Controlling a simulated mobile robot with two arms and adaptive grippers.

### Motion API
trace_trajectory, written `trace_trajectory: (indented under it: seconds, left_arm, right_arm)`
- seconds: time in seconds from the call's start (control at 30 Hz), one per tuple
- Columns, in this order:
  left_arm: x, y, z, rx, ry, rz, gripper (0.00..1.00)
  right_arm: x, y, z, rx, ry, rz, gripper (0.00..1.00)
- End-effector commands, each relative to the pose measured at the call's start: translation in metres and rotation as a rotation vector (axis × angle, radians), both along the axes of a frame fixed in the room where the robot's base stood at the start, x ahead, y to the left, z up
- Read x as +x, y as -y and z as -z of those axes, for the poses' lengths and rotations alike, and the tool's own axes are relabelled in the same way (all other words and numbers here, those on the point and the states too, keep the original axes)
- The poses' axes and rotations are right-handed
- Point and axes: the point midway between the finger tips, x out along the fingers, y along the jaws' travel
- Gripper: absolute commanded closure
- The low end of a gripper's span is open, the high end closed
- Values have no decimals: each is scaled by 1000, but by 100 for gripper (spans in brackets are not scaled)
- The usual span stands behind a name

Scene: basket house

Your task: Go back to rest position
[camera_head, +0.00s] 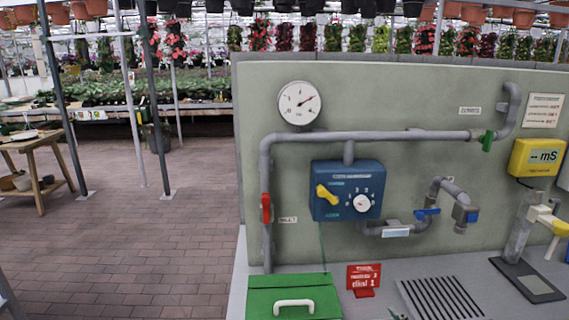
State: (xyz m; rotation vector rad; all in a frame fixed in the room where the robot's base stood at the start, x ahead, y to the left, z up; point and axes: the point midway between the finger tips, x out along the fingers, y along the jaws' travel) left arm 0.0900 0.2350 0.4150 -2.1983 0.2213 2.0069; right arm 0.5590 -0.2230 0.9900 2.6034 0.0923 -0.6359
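Neither of my grippers shows in the head view, so their state and place are hidden. The view faces a grey-green panel (400,95) standing on a light grey counter (385,291). On the panel are a round pressure gauge (299,103), a grey pipe (370,136) and a blue control box (348,190) with a yellow knob and a white dial.
A green box (293,297) with a white handle and a red sign (364,278) stand on the counter, left of a dark slotted grate (440,298). A clear cylinder (521,230) stands at right. A wooden table (45,160) is at left; the brick floor (150,240) between is open.

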Motion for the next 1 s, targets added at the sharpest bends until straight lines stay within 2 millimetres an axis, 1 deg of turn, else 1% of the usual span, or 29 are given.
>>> trace_trajectory:
  seconds: [0.03,0.07,0.1,0.17,0.2,0.27,0.3,0.37,0.4,0.63,0.67,0.73,0.87,0.97,1.0]
  left_arm:
    - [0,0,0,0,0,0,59]
    - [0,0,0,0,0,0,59]
    - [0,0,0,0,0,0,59]
    - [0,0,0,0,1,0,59]
    - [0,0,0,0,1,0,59]
    - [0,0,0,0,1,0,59]
    - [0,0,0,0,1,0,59]
    - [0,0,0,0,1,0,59]
    - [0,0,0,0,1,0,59]
    - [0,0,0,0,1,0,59]
    - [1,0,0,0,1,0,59]
    - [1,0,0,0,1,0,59]
    - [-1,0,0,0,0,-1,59]
    - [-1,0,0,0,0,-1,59]
    - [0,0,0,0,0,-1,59]
  right_arm:
    - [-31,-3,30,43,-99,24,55]
    - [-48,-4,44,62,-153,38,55]
    - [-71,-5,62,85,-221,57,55]
    - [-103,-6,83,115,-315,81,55]
    - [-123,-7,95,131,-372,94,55]
    - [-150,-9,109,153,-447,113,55]
    - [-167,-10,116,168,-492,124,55]
    - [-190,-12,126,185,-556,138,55]
    - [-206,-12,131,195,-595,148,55]
    - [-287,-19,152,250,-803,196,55]
    - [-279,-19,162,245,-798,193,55]
    - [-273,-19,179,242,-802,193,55]
    - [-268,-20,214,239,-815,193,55]
    - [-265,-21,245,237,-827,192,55]
    - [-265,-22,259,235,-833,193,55]
